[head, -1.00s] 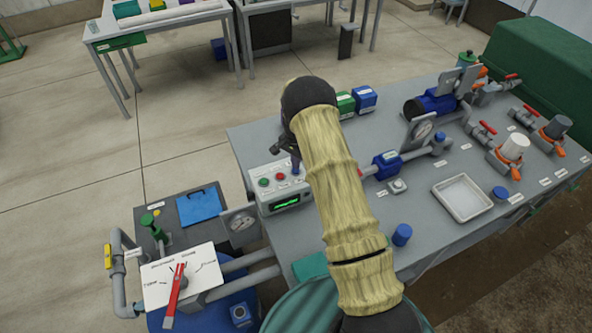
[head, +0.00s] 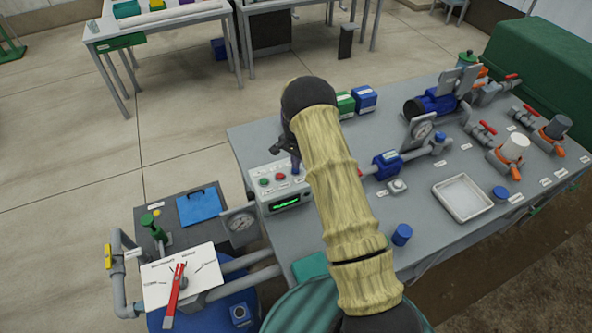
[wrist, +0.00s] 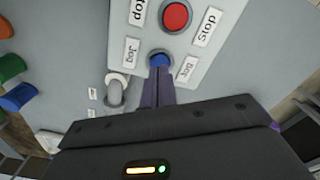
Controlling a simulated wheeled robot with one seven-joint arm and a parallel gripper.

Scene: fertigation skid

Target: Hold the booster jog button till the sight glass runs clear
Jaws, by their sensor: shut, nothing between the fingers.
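The blue jog button (wrist: 159,60) is on the pale control box (head: 281,195), between two "Jog" labels in the wrist view. My gripper (wrist: 158,72) is shut and empty. Its purple fingertips meet the lower edge of the button and cover part of it; they appear to touch it, but how far it is pressed I cannot tell. In the head view my arm hides most of the gripper and the button. I cannot make out the sight glass for certain in either view.
The red stop button (wrist: 176,17) is close beside the jog button. A grey knob (wrist: 116,88) stands to the left in the wrist view. The box has a lit green display (head: 287,203).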

